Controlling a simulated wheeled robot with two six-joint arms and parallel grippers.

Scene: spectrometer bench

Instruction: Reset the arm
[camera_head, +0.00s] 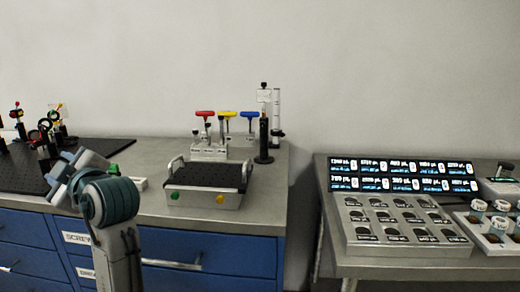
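One of my arms, which I take to be the left, rises at the lower left in front of the blue drawer cabinet. Its grey-blue end with my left gripper (74,178) is over the front edge of the left bench, before the black breadboard (22,172). The fingers cannot be made out, so I cannot tell whether it is open or shut. I see nothing held in it. My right arm and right gripper are not in view.
A black-topped plate with handles (207,176) sits on the left bench (262,200). Behind it are a rack of coloured hex keys (209,152) and a black post (264,140). Right of a gap, another bench bears a slotted tray (400,244) below lit displays (402,176).

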